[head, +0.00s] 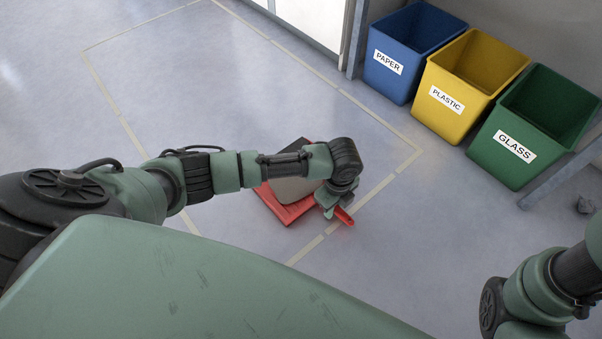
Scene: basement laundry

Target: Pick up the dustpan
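The red dustpan (290,211) lies on the floor inside the marked rectangle, near its front line. Its pan looks grey and dark inside, and my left forearm covers part of it. Its red handle sticks out to the lower right, with the end showing past my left gripper. My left gripper (333,207) points down at the handle, with its fingers at or around it. The fingers are small and partly hidden, so I cannot tell whether they are closed on the handle. Only part of my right arm shows at the lower right; its gripper is out of view.
A blue paper bin (391,80), a yellow plastic bin (445,112) and a green glass bin (507,160) stand in a row at the upper right. A small dark lump (587,205) lies at the right edge. The floor left of the bins is clear.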

